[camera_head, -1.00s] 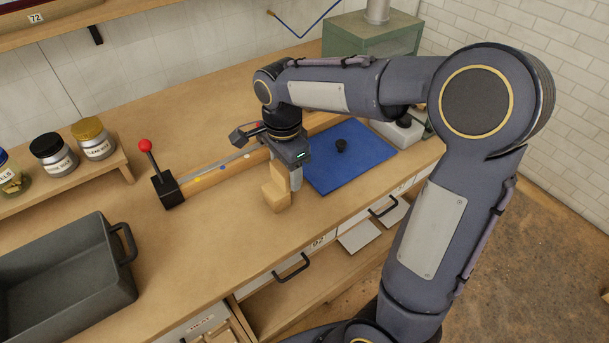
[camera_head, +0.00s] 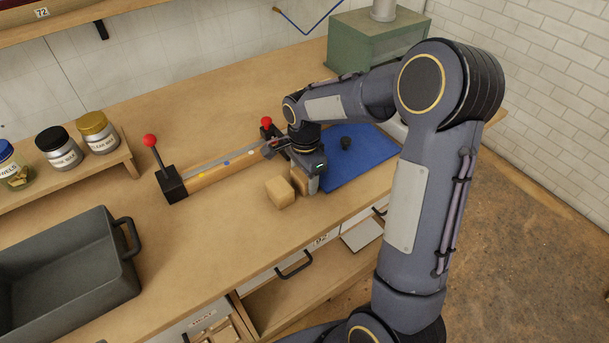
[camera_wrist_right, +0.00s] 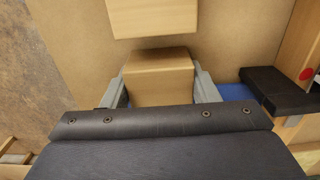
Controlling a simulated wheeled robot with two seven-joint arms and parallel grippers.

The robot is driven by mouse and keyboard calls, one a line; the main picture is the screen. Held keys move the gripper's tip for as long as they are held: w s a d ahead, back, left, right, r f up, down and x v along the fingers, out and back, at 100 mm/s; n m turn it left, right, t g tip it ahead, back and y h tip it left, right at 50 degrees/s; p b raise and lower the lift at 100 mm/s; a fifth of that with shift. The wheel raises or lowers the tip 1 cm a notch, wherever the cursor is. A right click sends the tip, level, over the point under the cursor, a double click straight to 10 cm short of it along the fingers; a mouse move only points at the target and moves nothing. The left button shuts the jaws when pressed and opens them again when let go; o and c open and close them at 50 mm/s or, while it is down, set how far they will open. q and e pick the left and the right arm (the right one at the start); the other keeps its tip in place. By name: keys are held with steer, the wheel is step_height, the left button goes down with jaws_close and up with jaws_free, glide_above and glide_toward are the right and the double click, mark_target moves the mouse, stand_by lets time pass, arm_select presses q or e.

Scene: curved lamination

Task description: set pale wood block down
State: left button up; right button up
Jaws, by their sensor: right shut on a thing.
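My right gripper (camera_head: 308,188) is low over the bench, shut on a pale wood block (camera_head: 298,178). The wrist view shows this block (camera_wrist_right: 158,78) between the two grey fingers (camera_wrist_right: 160,90). In the head view the gripper partly hides it, and I cannot tell whether its underside touches the bench. A second pale wood block (camera_head: 280,192) stands on the bench just left of the held one. In the wrist view this second block (camera_wrist_right: 152,16) lies ahead of the held block, with a narrow strip of bench between them. My left gripper is not in view.
A long wooden bar with red-knobbed clamps (camera_head: 172,184) lies behind the blocks. A grey bin (camera_head: 70,262) and shelf jars (camera_head: 98,132) are left. The bench front-left of the blocks is clear.

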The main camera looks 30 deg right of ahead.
steer(key=shift+f, duration=0.2)
steer(key=o, duration=1)
steer(key=shift+r, duration=0.1)
steer(key=shift+r, duration=0.15)
step_height(320, 180, up, 12)
steer(key=p, duration=0.1)
steer(key=s+a+n+t+y, duration=0.2)
steer(key=s+n, duration=0.5)
steer(key=s, duration=0.4)
steer(key=s+a+n+t+y, duration=0.1)
steer(key=s+a+n+t, duration=0.2)
steer(key=s+a+n, duration=0.2)
steer(key=s+n, duration=0.3)
steer(key=s, duration=0.3)
steer(key=shift+a+f+n+t+y, duration=0.2)
steer(key=shift+n+t+y, duration=0.1)
steer(key=shift+y, duration=0.1)
